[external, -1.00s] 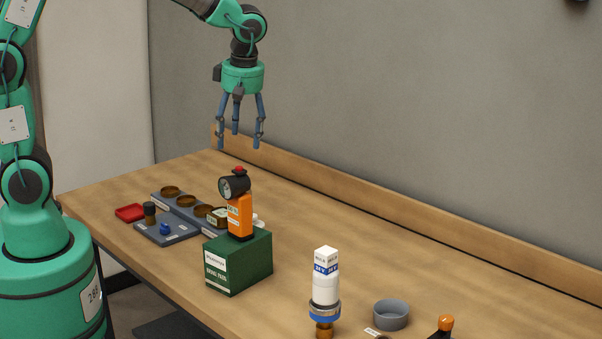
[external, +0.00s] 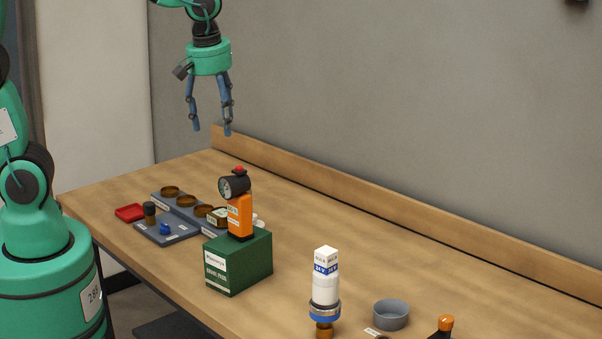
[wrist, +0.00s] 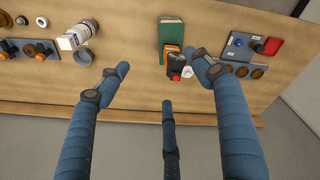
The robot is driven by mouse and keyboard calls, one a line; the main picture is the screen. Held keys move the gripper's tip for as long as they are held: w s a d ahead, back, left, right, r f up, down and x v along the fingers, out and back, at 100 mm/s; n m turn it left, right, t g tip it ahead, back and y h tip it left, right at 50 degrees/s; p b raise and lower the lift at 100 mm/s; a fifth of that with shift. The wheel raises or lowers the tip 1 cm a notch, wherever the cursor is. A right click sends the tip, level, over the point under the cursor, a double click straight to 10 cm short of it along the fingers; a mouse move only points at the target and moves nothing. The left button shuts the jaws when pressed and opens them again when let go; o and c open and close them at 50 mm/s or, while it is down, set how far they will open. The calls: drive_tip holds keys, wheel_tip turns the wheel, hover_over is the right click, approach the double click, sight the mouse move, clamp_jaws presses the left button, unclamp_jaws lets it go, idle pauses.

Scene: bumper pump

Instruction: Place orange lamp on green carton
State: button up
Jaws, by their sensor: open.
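The orange lamp (external: 240,214), with a black head and a red top button, stands upright on top of the green carton (external: 252,266). In the wrist view the lamp (wrist: 174,62) shows from above against the green carton (wrist: 171,32), partly beside a finger. My gripper (external: 212,130) is open and empty, high above the table and up and left of the lamp, clear of it. In the wrist view its three blue fingers (wrist: 163,85) are spread with nothing between them.
A grey tray (external: 182,232) with a blue knob and a dark jar, a red dish (external: 130,212) and several brown cups lie left of the carton. A white bottle-like carton (external: 326,278) and a grey bowl (external: 391,315) stand to the right. A wooden ledge (external: 400,224) runs along the wall.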

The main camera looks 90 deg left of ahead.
drive_tip(key=s+d+r+m+t, duration=0.2)
drive_tip(key=s+d+m, duration=0.5)
drive_tip(key=d+m, duration=0.1)
drive_tip(key=s+d+r+m+t+h, duration=0.1)
drive_tip(key=s+d+r+m+t, duration=0.1)
drive_tip(key=s+d+m, duration=0.5)
drive_tip(key=d+r+m, duration=0.1)
drive_tip(key=m, duration=0.2)
drive_tip(key=shift+s+r+m+t, duration=0.3)
drive_tip(key=shift+m+t, duration=0.1)
wheel_tip(320, 180, down, 10)
drive_tip(key=b, duration=1)
